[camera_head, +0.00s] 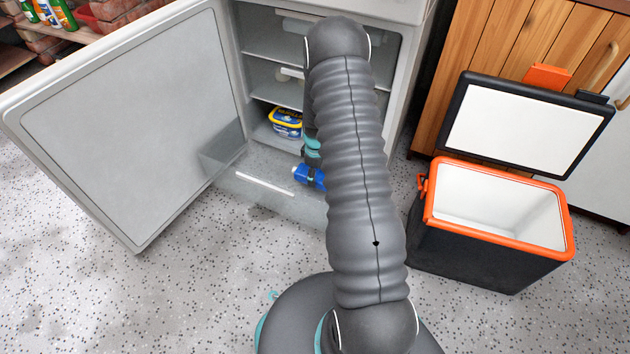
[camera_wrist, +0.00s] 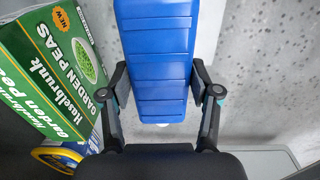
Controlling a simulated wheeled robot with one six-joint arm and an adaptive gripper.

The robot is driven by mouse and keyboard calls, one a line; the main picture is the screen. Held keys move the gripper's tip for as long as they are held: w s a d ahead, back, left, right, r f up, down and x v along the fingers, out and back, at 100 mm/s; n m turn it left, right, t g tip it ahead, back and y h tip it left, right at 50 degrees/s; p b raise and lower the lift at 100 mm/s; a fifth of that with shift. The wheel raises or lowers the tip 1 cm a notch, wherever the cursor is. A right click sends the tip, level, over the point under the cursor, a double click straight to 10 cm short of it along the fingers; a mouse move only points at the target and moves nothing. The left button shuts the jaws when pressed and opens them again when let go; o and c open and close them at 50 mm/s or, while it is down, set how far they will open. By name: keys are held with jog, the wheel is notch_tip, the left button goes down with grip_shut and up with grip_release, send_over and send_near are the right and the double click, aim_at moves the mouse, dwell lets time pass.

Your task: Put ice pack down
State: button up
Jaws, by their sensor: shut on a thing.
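The blue ice pack (camera_wrist: 157,45) is between the fingers of my gripper (camera_wrist: 160,88) in the wrist view. My gripper is shut on it. In the head view a small part of the ice pack (camera_head: 309,178) shows just left of my arm, in front of the open freezer. My arm hides the rest of it and most of my gripper there. In the wrist view speckled grey floor shows around the ice pack, and I cannot tell how high it is held.
The freezer door (camera_head: 125,120) stands wide open at left. A yellow and blue tub (camera_head: 286,121) is low in the freezer. A green peas box (camera_wrist: 60,70) is left of my gripper. An open, empty cooler (camera_head: 428,212) with orange rim stands at right on the floor.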

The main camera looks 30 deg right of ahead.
jog(key=shift+f, duration=1.65)
jog(key=shift+f+b, duration=0.1)
jog(key=shift+b, duration=0.2)
jog(key=shift+f, duration=0.15)
jog(key=o, duration=1.4)
jog(key=shift+o, duration=0.2)
